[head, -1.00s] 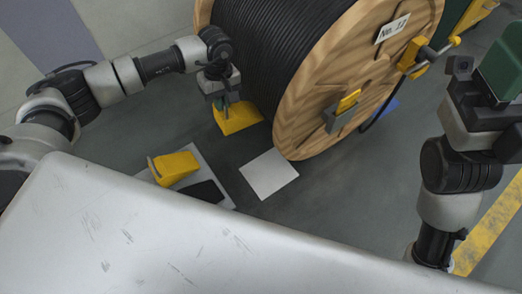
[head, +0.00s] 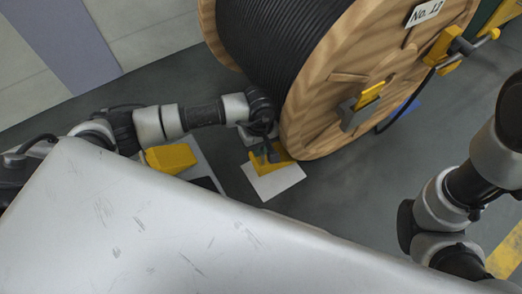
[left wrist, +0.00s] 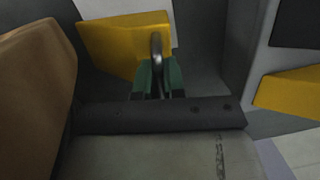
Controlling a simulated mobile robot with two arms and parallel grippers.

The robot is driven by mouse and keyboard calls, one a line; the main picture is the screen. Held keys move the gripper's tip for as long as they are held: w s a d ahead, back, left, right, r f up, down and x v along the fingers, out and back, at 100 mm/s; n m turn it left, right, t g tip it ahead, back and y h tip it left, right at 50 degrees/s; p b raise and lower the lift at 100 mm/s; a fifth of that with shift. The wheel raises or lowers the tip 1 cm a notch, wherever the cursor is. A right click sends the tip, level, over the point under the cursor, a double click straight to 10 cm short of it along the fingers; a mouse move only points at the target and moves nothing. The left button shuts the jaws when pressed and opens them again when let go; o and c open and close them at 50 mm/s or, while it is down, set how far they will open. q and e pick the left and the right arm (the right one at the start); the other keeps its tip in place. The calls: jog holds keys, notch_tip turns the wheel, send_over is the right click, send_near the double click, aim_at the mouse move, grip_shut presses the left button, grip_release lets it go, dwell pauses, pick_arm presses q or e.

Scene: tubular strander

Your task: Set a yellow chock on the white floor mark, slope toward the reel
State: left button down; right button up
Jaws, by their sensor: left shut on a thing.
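My left gripper (head: 266,153) is shut on the handle of a yellow chock (head: 284,158). In the left wrist view, the green fingers (left wrist: 160,78) grip the metal loop on the held chock (left wrist: 112,42). The chock is at the far part of the white floor mark (head: 275,183), close to the reel's wooden flange (head: 322,85). The mark also shows at the top of the left wrist view (left wrist: 130,8). My wrist hides part of the chock. I cannot tell whether it touches the floor or which way its slope faces. My right gripper is out of view.
A second yellow chock (head: 171,157) rests on a pale mat (head: 207,164), left of the mark, and also shows in the left wrist view (left wrist: 290,93). A black item (head: 204,184) lies there. Grey floor is clear right of the mark. My body covers the foreground.

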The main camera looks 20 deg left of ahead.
pick_arm(q)
jog(key=shift+s+d+f, duration=0.2)
jog(key=shift+s+d, duration=0.1)
jog(key=shift+d, duration=0.15)
jog(key=shift+f, duration=0.1)
jog(key=shift+s, duration=0.1)
jog(key=shift+d+f+b, duration=0.1)
jog(key=shift+f+b, duration=0.3)
jog(key=shift+b, duration=0.1)
notch_tip(320, 180, down, 4)
jog(key=b, duration=0.3)
jog(key=shift+f, duration=0.25)
jog(key=shift+f+b, duration=0.3)
jog(key=shift+b, duration=0.15)
